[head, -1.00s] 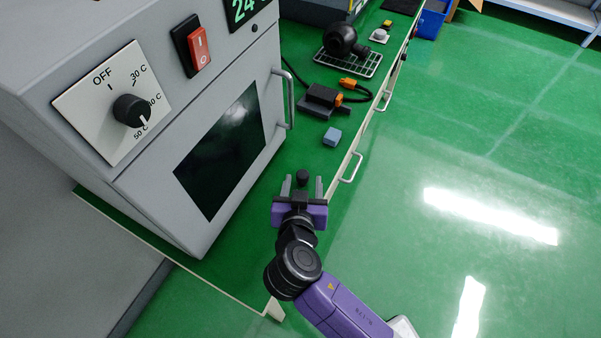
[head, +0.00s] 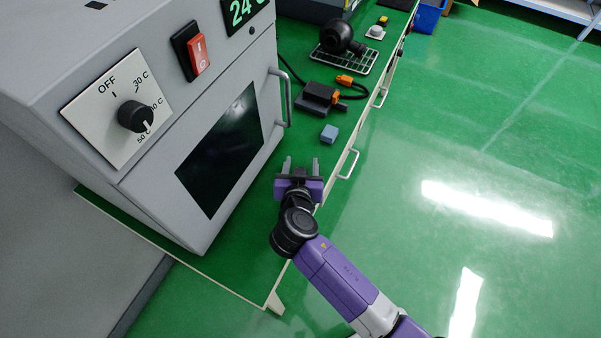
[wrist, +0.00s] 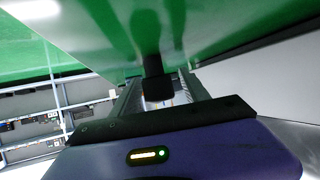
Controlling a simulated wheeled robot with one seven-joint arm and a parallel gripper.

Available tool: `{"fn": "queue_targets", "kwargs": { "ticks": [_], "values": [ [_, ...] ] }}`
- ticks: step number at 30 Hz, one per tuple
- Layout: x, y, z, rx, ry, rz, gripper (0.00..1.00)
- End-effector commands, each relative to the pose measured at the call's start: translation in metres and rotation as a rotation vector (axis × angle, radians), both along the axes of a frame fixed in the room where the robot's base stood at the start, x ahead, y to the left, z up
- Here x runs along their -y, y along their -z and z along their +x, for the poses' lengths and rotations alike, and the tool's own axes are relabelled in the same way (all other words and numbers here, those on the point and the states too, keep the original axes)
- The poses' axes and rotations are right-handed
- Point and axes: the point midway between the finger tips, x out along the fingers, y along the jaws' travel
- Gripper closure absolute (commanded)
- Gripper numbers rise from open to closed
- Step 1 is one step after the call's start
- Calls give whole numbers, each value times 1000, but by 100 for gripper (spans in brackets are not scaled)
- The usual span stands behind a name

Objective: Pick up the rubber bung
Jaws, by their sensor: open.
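The rubber bung (wrist: 154,76) is small and black. In the wrist view it shows between the two grey fingers, close to the green bench top. In the head view, a dark shape that looks like the bung (head: 299,172) sits between the fingers. My gripper (head: 301,163) is open, low over the bench in front of the incubator door, its fingers on either side of the bung. I cannot tell whether either finger touches it.
The grey incubator (head: 150,190) stands close on the left, with its door handle (head: 284,97) jutting out. A blue block (head: 329,133), a dark device (head: 316,98) and a wire rack (head: 345,59) lie farther along the bench. Open floor is at right.

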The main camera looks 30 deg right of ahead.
Motion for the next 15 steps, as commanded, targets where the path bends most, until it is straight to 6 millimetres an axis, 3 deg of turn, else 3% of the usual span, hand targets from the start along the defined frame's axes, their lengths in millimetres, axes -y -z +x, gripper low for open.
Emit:
{"fn": "queue_targets", "kwargs": {
  "ticks": [1,8,15],
  "values": [
    [0,0,0,0,0,0,52],
    [0,0,0,0,0,0,98],
    [0,0,0,0,0,0,100]
  ]
}}
